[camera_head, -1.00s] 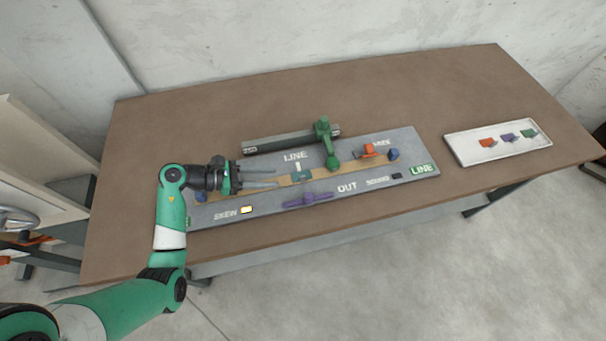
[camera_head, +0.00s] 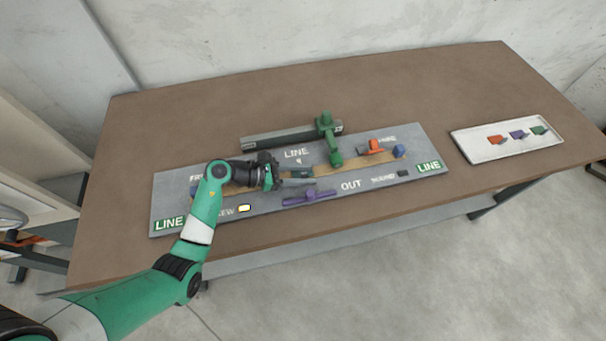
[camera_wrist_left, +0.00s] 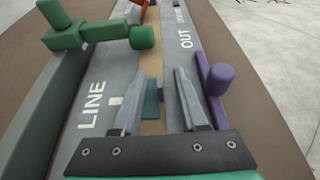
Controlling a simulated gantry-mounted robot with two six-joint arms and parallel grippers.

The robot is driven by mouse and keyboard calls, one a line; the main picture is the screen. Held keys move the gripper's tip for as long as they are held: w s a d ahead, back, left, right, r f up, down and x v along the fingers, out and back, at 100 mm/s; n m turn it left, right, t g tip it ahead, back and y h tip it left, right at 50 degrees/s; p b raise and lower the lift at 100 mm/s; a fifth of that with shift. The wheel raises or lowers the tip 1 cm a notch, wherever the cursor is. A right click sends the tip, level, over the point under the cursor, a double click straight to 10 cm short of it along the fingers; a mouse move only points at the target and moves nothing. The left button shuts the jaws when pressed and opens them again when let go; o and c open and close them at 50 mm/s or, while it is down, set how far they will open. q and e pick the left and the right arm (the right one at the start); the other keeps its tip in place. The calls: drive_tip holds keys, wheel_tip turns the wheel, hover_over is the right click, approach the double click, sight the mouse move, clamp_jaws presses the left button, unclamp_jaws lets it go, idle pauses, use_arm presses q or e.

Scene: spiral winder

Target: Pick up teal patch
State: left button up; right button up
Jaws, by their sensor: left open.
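The teal patch (camera_wrist_left: 152,100) lies on the tan strip (camera_wrist_left: 152,66) running along the grey board. In the left wrist view it shows between the fingers of my left gripper (camera_wrist_left: 160,82), nearer the left finger. The left gripper is open, with no visible grip on the patch. In the head view, the left gripper (camera_head: 312,177) reaches in from the left, low over the strip, and its fingers hide much of the patch area. My right gripper is not in view.
A green arm-like part (camera_head: 334,157) stands just beyond the fingers, beside a dark rail (camera_head: 280,138). A purple handle (camera_head: 308,196) lies in front. An orange piece (camera_head: 375,147) and blue block (camera_head: 398,151) sit further right. A white tray (camera_head: 480,152) holds small coloured pieces.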

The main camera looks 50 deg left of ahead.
sight(304, 173)
use_arm(q)
drive_tip(key=shift+c, duration=0.3)
clamp_jaws()
drive_tip(key=shift+r+p, duration=0.35)
drive_tip(key=shift+r, duration=0.1)
wheel_tip(304, 173, up, 3)
drive_tip(key=shift+f+p, duration=0.1)
drive_tip(key=shift+p, duration=0.8)
drive_tip(key=s+d+r+p, duration=0.7)
drive_tip(key=s+d+r, duration=0.1)
drive_tip(key=d, duration=0.3)
drive_tip(key=shift+d+r, duration=0.15)
drive_tip(key=shift+r, duration=0.55)
